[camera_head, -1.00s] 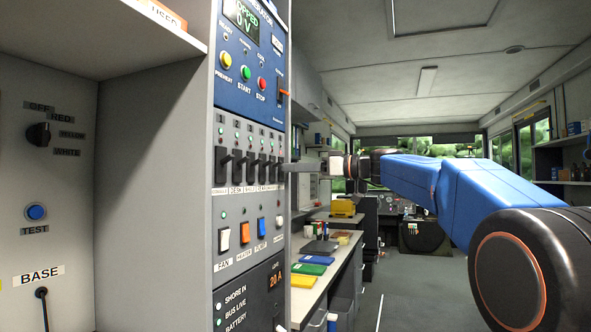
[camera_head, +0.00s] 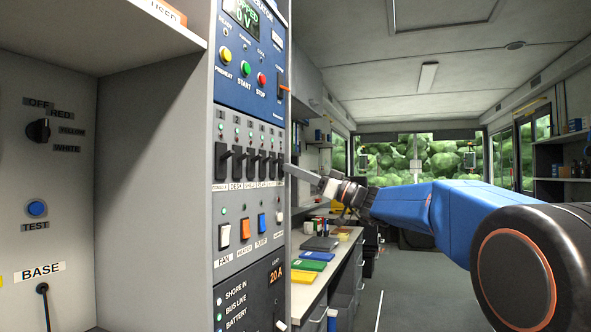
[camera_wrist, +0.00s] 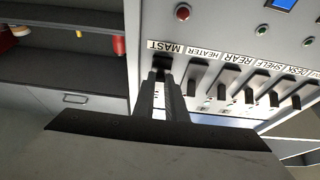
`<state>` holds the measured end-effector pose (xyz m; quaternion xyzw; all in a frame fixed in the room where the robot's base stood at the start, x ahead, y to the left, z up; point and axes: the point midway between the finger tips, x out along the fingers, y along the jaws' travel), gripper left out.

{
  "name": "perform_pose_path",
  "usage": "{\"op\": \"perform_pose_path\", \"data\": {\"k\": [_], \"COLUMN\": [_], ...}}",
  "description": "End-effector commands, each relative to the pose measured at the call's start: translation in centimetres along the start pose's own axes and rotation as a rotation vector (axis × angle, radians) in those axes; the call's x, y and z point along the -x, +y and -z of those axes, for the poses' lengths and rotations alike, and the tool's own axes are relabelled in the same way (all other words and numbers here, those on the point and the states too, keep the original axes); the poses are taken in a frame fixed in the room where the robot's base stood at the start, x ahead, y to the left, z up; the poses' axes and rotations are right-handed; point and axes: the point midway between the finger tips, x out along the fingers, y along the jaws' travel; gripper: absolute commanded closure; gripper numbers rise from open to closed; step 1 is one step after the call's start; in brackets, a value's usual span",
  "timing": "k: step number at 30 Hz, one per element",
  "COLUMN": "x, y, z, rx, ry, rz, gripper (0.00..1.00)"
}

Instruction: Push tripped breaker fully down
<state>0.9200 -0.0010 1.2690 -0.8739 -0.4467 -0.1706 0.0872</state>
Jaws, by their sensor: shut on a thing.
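A row of black breakers (camera_head: 237,160) with lever handles sits on the grey panel. The wrist view, turned over, shows the two dark fingers (camera_wrist: 164,84) shut on the black lever of the breaker labelled MAST (camera_wrist: 162,62). The fingers partly hide this lever, so I cannot tell its exact position. The HEATER breaker (camera_wrist: 196,78) and REAR breaker (camera_wrist: 228,82) stand beside it, apart from my fingers.
The generator panel (camera_head: 248,97) with yellow, green and red buttons is above the breakers. Rocker switches (camera_head: 246,228) are below. A counter (camera_head: 318,280) with coloured folders lies behind. The aisle floor (camera_head: 415,285) to the right is clear.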

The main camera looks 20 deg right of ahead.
Motion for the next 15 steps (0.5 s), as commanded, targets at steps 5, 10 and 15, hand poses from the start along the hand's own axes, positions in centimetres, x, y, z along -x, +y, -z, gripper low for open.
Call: {"op": "perform_pose_path", "data": {"k": [5,10,15], "x": [-0.05,0.03,0.04], "y": [-0.05,0.03,0.04], "z": [-0.49,-0.56,-0.54], "rx": [-0.002,0.0,0.001], "ry": [0.083,0.113,0.114], "rz": [0.001,-0.003,-0.003], "gripper": [1.0,1.0,1.0]}}
